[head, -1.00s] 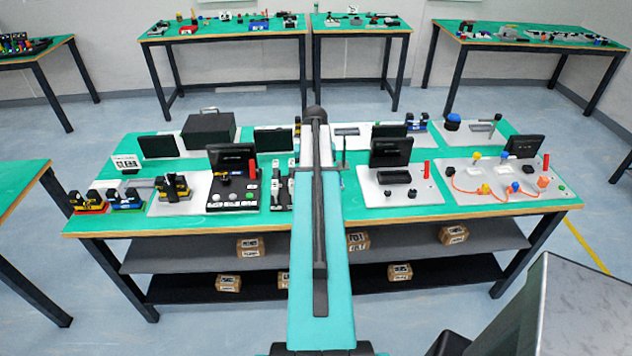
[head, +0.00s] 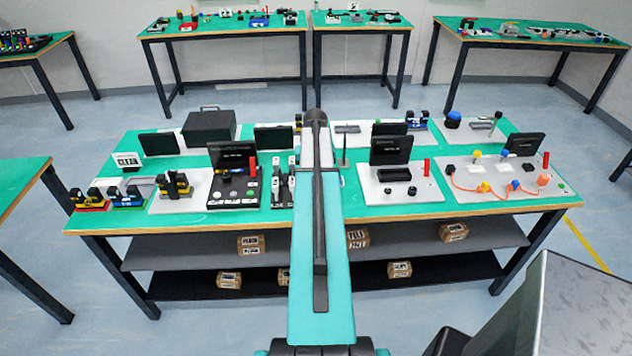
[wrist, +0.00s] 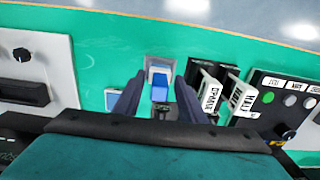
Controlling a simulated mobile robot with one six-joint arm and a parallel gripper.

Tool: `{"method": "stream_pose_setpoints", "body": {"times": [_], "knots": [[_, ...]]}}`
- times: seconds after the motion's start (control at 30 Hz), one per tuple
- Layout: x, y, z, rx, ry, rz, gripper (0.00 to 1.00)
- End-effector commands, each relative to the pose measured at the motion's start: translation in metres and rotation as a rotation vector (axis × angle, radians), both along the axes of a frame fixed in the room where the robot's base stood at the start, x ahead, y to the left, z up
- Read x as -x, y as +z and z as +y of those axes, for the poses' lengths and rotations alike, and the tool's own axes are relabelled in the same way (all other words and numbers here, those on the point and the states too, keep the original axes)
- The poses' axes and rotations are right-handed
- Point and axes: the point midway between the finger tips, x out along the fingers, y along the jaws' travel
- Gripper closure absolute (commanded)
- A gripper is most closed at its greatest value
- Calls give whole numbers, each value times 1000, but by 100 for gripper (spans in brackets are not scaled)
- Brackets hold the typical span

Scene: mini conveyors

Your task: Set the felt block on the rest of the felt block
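In the wrist view, a small blue block (wrist: 160,88), which looks like the felt block, sits between the two fingers of my gripper (wrist: 160,79). Narrow gaps show on both sides of it, so the fingers look open around it. A pale piece on a grey square (wrist: 151,61) shows just beyond the block; I cannot tell whether the block touches it. Which of these is the rest is unclear. In the head view my arm hides the gripper and block.
In the wrist view, black-and-white labelled parts (wrist: 212,92) stand close right of the fingers, with a black button panel (wrist: 270,80) beyond. A grey plate with a black knob (wrist: 60,62) is at left. Green table (wrist: 95,45) is bare between. The head view shows a dark screen (head: 391,150).

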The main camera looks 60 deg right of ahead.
Motion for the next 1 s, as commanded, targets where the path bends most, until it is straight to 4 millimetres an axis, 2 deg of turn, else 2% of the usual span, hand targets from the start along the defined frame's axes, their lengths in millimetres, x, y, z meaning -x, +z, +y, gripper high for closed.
{"method": "stream_pose_setpoints", "body": {"times": [0.43, 1.0], "knots": [[0, 14, -1, 1, 0, -1, 63], [0, 72, -1, 2, -1, -1, 63]]}}
